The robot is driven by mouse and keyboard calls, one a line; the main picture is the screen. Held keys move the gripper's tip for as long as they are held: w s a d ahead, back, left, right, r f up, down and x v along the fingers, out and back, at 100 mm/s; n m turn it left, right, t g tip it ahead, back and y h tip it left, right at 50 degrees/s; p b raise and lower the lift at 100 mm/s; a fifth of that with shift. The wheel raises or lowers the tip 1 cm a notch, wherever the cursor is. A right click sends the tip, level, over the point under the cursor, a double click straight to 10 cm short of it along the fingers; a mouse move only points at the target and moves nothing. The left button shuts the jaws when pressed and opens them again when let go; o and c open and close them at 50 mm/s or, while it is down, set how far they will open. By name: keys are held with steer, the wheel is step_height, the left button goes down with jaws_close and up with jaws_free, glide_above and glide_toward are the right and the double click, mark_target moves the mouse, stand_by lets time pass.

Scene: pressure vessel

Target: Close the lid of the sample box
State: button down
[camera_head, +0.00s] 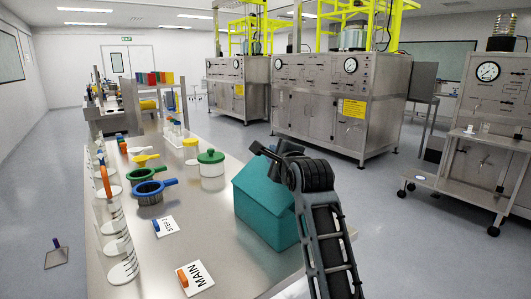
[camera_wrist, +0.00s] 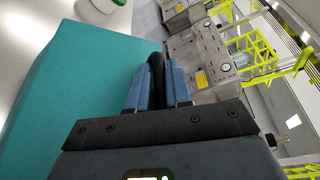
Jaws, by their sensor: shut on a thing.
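The teal sample box (camera_head: 264,212) stands on the steel bench, at its right side in the head view. Its upper teal face slopes up toward my gripper (camera_head: 264,152), which is at the top of the box. My arm hides the box's right side, so I cannot tell how far the lid is open. In the wrist view a broad teal surface of the box (camera_wrist: 75,85) fills the left. My gripper's blue fingers (camera_wrist: 158,85) are closed around a dark, rounded piece (camera_wrist: 157,62) beside that surface, seemingly the lid's handle.
A green-lidded jar (camera_head: 212,170), a blue-ringed sieve (camera_head: 149,191) and a green-ringed one (camera_head: 146,174) stand left of the box. Glass cylinders (camera_head: 115,240) line the left edge. Label cards (camera_head: 195,278) lie in front. The bench front between them is clear.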

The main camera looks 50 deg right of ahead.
steer(key=d+f+m, duration=0.1)
steer(key=s+d+f+m+y+p, duration=0.1)
steer(key=d+f+m, duration=0.1)
steer(key=shift+d+f+y, duration=0.2)
steer(key=shift+d+y, duration=0.05)
steer(key=shift+y, duration=0.05)
steer(key=shift+s+d+f+m+y+p, duration=0.15)
steer(key=shift+d+f+m+y+p, duration=0.2)
steer(key=shift+f+m, duration=0.3)
steer(key=shift+s+d+f+m+y+p, duration=0.1)
steer(key=shift+d+f+m+y+p, duration=0.2)
steer(key=shift+f+m, duration=0.35)
steer(key=shift+f, duration=0.25)
steer(key=c, duration=1.2)
jaws_free()
steer(key=shift+c, duration=0.2)
steer(key=shift+o, duration=0.6)
steer(key=shift+r, duration=0.1)
steer(key=b+v, duration=0.1)
steer(key=v, duration=0.6)
steer(key=shift+s+a+r, duration=0.2)
steer(key=shift+s+a, duration=0.05)
steer(key=shift+s, duration=0.05)
